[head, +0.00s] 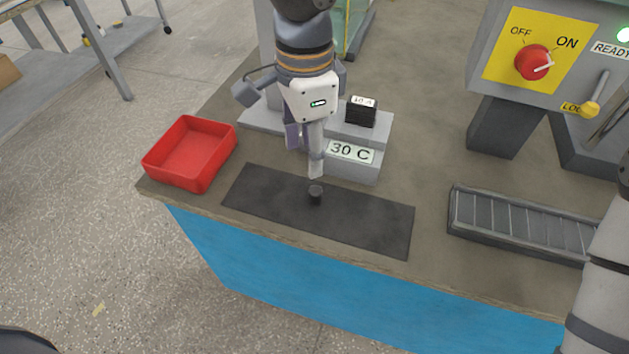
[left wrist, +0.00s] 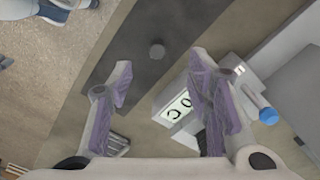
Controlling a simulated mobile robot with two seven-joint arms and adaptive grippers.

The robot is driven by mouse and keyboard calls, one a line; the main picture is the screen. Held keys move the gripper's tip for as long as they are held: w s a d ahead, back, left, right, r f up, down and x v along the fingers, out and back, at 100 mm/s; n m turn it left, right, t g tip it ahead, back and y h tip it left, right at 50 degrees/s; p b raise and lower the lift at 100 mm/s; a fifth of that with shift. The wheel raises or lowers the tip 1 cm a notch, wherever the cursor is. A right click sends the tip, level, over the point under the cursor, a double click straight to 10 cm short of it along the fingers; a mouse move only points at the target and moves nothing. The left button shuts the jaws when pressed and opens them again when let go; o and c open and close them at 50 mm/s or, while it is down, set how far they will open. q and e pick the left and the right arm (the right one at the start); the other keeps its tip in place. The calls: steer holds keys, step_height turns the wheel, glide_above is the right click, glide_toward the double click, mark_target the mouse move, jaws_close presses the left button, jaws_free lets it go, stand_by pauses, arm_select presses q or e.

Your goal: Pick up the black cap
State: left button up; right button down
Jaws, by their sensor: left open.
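The black cap (head: 316,194) is a small dark cylinder standing on the dark mat (head: 260,190). In the left wrist view the cap (left wrist: 157,50) shows on the mat, ahead of the space between the fingertips. My left gripper (head: 309,158) points down above the far edge of the mat, just behind the cap. Its fingers are spread and empty, and in the left wrist view (left wrist: 160,78) nothing is between them. The cap is clear of the fingers. My right gripper is out of view; only part of my right arm shows at the right edge.
A grey stepped fixture with a "30 C" label (head: 350,152) and a black block marked "10 A" (head: 362,112) stands close behind the left gripper. A red tray (head: 190,153) is at left. A roller conveyor (head: 520,224) and a switch panel (head: 540,50) are at right.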

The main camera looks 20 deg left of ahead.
arm_select(q)
glide_above(314, 190)
steer(key=f, duration=0.5)
steer(key=shift+s+a+f, duration=0.25)
steer(key=shift+s+f, duration=0.05)
steer(key=shift+s, duration=0.05)
steer(key=f, duration=0.3)
steer(key=f+b, duration=0.1)
steer(key=f, duration=0.1)
steer(key=shift+w+d+f, duration=0.25)
steer(key=shift+w+d, duration=0.05)
steer(key=shift+r, duration=0.1)
steer(key=shift+c, duration=0.3)
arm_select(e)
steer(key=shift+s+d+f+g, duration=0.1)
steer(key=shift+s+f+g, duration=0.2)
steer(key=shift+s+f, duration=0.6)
arm_select(q)
steer(key=c, duration=0.8)
